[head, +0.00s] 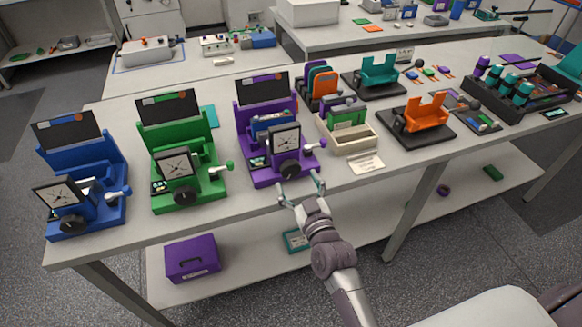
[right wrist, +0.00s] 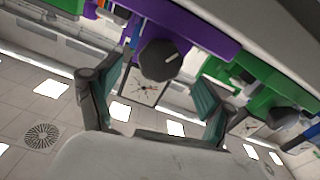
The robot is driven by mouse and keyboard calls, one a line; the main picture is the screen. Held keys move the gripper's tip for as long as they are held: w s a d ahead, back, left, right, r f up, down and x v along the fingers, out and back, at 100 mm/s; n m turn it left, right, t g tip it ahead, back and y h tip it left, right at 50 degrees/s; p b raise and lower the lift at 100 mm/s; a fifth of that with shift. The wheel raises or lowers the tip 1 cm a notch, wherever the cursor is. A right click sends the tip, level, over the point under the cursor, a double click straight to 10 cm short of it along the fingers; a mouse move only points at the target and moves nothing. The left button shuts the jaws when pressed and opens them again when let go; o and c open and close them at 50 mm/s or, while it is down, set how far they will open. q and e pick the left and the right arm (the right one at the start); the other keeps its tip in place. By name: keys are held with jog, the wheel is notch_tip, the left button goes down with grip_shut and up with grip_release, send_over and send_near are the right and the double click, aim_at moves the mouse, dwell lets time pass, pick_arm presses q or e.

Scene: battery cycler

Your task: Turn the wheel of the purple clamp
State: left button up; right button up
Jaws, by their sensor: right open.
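The purple clamp (head: 246,130) stands near the front edge of the table, with a dial gauge (head: 285,141) on its front. Its black wheel (head: 290,169) is below the dial. My right gripper (head: 301,187) is open and empty in front of the wheel, apart from it in the head view. In the right wrist view the black wheel (right wrist: 159,60), with a white mark, lies between the directions of the two spread fingers (right wrist: 168,75). The dial (right wrist: 143,88) shows beside it, upside down. My left gripper is not in view.
A green clamp (head: 190,145) and a blue clamp (head: 85,160) stand to the left. A cream tray (head: 347,143) and an orange holder (head: 425,113) are right. Below is a shelf with a purple box (head: 190,258).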

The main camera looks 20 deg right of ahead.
aim_at(292, 172)
jog(key=w, duration=0.4)
jog(key=shift+a, duration=0.1)
jog(key=shift+w, duration=0.4)
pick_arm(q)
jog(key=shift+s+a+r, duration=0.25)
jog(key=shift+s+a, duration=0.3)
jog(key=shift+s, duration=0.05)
pick_arm(e)
jog(key=c, duration=1.2)
jog(key=shift+o, duration=0.2)
jog(key=shift+r+m+p, duration=0.1)
jog(key=shift+m+p, duration=0.5)
jog(key=shift+p, duration=0.05)
jog(key=shift+m, duration=1.2)
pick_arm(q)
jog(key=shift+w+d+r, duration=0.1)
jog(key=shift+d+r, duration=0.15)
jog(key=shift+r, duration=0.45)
